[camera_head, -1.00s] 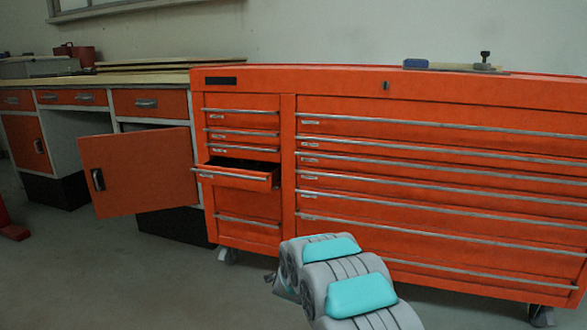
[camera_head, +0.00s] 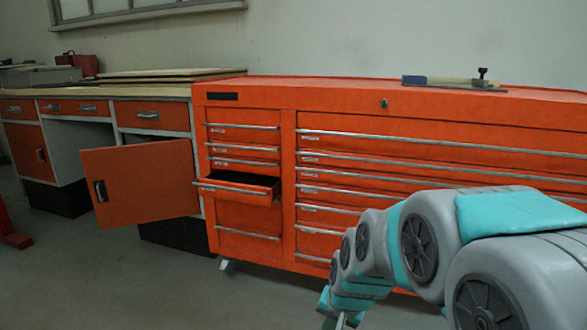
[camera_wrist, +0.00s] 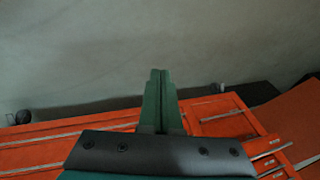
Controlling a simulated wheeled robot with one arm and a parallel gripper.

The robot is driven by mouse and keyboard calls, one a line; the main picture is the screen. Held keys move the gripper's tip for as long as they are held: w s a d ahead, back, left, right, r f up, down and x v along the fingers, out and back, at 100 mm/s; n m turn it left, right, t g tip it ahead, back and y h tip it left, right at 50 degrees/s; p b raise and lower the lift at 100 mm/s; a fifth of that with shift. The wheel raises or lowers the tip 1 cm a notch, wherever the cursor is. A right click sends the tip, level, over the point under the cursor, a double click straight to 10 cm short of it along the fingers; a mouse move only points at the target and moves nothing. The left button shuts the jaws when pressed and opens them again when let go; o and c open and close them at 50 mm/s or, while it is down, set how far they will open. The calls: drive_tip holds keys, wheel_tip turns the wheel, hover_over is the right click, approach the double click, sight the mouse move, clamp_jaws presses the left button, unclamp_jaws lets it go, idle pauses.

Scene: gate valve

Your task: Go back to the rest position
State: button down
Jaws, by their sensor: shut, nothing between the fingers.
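My gripper (camera_wrist: 159,76) is shut in the wrist view, its two green fingers together with nothing between them. It points towards the bare grey floor. In the head view my arm reaches in from the lower right, in front of the orange tool cabinet (camera_head: 240,245). The far end of the arm hangs low near the bottom edge of that view, and the fingers are not clear there. The cabinet also shows in the wrist view (camera_wrist: 40,133). One small drawer (camera_head: 238,190) in its left column is pulled partly open; the other visible drawers look shut.
Left of the cabinet, a workbench (camera_head: 155,88) has its orange cupboard door (camera_head: 140,182) swung open outwards. A flat tool (camera_head: 450,82) lies on the cabinet top. The floor (camera_head: 130,285) in front of the bench is clear.

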drive_tip(key=s+d+r+n+g, duration=0.1)
drive_tip(key=s+d, duration=0.1)
drive_tip(key=s, duration=0.7)
drive_tip(key=s+d+r+n+g+h+p, duration=0.1)
drive_tip(key=s+d+r+n+g, duration=0.1)
drive_tip(key=s, duration=0.7)
drive_tip(key=s+d+r+n+g+p, duration=0.1)
drive_tip(key=s+d+g, duration=0.1)
drive_tip(key=s, duration=0.7)
drive_tip(key=shift+s+d+r+h, duration=0.35)
drive_tip(key=shift+d+r+h, duration=0.05)
drive_tip(key=shift+d, duration=0.5)
